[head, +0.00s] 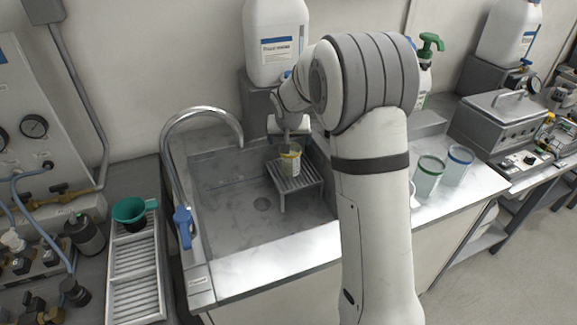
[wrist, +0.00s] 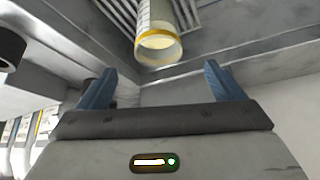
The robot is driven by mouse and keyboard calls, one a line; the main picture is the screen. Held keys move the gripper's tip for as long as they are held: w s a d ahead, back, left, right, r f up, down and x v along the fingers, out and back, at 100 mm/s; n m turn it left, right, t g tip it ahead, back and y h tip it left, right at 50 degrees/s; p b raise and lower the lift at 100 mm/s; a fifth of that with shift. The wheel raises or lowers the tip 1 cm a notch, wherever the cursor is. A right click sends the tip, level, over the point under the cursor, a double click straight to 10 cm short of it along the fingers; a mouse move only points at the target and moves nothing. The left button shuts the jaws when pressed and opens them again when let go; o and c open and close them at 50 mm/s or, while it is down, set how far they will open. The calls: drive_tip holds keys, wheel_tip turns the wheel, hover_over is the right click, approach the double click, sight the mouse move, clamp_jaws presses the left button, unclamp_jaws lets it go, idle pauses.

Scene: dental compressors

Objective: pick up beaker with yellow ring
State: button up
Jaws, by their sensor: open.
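The beaker with the yellow ring (head: 290,161) stands on a small slatted rack (head: 294,180) inside the sink. It also shows at the top middle of the wrist view (wrist: 158,38), its yellow rim towards my gripper. My gripper (head: 290,137) is over the beaker in the head view, partly hidden by my own arm. In the wrist view its two blue fingers (wrist: 158,82) are spread apart with nothing between them. The beaker's rim lies beyond the fingertips, between their lines. I see no contact.
The sink (head: 230,215) has raised walls around the rack, and a curved faucet (head: 200,112) with a blue handle is at its left. A green-rimmed beaker (head: 428,178) and a blue-rimmed beaker (head: 457,166) stand on the right counter. A large white jug (head: 276,35) is behind.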

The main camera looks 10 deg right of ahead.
sight(290, 160)
drive_tip(key=x, duration=0.4)
drive_tip(key=p+x, duration=0.1)
drive_tip(key=x, duration=0.4)
drive_tip(key=shift+w+d+f, duration=0.1)
drive_tip(key=shift+w+d, duration=0.15)
drive_tip(key=shift+w, duration=0.25)
drive_tip(key=shift+c, duration=0.6)
drive_tip(key=c, duration=1.6)
